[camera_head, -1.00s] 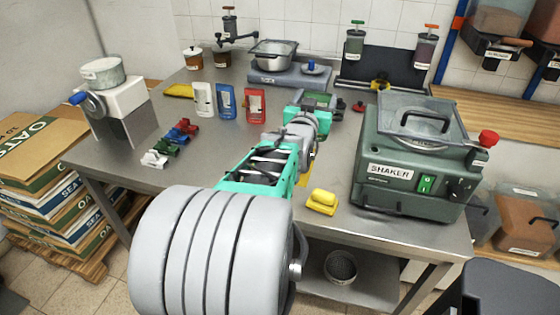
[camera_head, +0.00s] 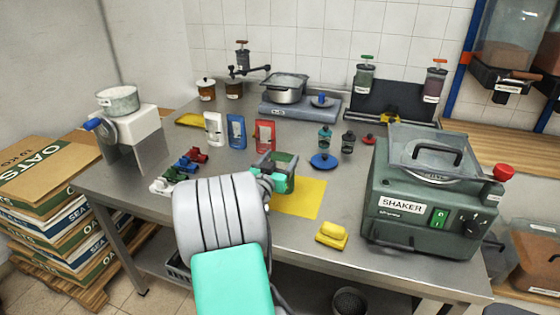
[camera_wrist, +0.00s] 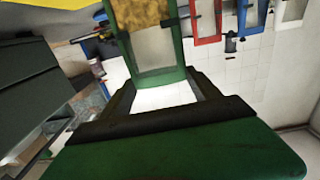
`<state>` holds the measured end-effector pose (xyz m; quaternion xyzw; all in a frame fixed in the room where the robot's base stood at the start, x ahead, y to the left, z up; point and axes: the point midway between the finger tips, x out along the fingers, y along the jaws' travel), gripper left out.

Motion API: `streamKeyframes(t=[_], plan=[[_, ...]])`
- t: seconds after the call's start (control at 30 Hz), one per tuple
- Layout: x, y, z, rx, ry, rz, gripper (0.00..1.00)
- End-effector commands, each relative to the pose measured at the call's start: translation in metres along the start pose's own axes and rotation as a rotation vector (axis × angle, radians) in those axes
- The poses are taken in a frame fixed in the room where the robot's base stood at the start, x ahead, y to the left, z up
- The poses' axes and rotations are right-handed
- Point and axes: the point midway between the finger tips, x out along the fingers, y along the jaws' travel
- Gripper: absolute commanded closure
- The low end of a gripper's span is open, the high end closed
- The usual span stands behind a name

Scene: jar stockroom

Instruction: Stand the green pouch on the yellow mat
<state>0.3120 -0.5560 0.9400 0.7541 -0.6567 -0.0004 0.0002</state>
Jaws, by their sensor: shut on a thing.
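My gripper (camera_head: 272,172) is shut on the green pouch (camera_head: 287,160), which shows a dark green edge beyond the jaws. In the wrist view the pouch (camera_wrist: 152,48) has a green frame and a clear window with brownish-yellow contents, between my dark jaws. The yellow mat (camera_head: 302,200) lies flat on the steel table; the pouch is at its far left part, and my gripper covers that corner. I cannot tell whether the pouch's base touches the mat. A yellow patch, likely the mat (camera_wrist: 50,10), shows in the wrist view.
White (camera_head: 213,128), blue (camera_head: 236,131) and red (camera_head: 264,134) pouches stand behind. A blue-based bottle (camera_head: 324,145) and a dark bottle (camera_head: 348,143) stand behind the mat. Small coloured clips (camera_head: 187,160) lie left.

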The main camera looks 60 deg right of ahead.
Motion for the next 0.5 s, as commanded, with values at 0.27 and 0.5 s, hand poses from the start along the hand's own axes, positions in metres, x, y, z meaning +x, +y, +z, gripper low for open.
streamKeyframes(t=[0.27, 0.5], plan=[[0.0001, -0.0001, 0.0016, 0.001, 0.002, 0.000, 1.00], [0.0000, 0.0001, 0.0008, 0.001, 0.000, 0.000, 0.11]])
